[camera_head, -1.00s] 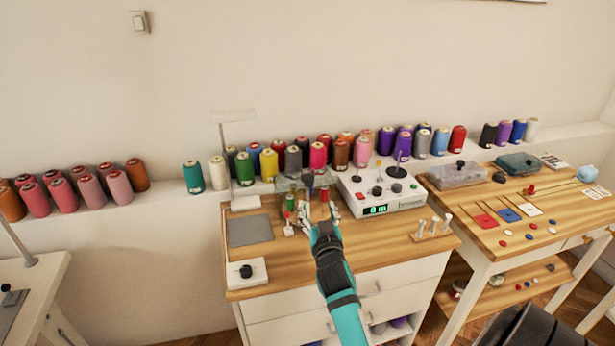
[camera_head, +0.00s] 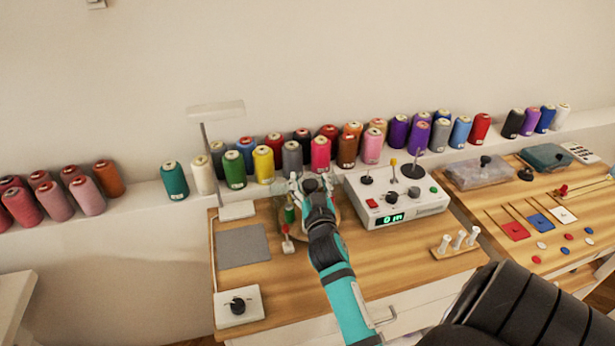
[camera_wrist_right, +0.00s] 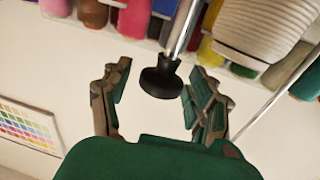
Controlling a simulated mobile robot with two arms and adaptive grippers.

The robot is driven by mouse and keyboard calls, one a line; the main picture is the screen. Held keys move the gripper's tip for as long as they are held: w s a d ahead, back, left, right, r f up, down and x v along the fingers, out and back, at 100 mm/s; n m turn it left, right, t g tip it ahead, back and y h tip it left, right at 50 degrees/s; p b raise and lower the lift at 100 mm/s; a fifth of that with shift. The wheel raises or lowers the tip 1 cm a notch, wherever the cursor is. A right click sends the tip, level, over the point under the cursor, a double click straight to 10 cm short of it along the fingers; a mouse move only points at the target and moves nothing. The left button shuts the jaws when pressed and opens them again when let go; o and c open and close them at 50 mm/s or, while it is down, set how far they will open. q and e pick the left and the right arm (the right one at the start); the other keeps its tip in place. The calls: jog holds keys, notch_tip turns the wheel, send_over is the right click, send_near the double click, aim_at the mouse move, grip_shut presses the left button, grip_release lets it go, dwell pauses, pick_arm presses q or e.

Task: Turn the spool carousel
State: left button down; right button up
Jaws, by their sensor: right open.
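The spool carousel (camera_head: 325,229) is a round wooden disc on the cabinet top, mostly hidden behind my right gripper and arm. A green spool (camera_head: 290,216) stands at its left side. In the right wrist view a metal post with a black knob (camera_wrist_right: 160,82) stands between my fingers, and a pale ribbed spool (camera_wrist_right: 265,28) is close by at the upper right. My right gripper (camera_head: 310,183) is over the carousel. It is open, with a finger on each side of the knob (camera_wrist_right: 160,95) and gaps visible at both sides. My left gripper is not in view.
A white control box (camera_head: 395,200) with a green display stands right of the carousel. A lamp (camera_head: 215,110), grey mat (camera_head: 243,246) and knob box (camera_head: 238,305) are to the left. Thread cones (camera_head: 320,153) line the shelf behind.

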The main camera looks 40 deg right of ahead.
jog(key=shift+s+a+r, duration=0.1)
jog(key=shift+c, duration=0.3)
grip_shut()
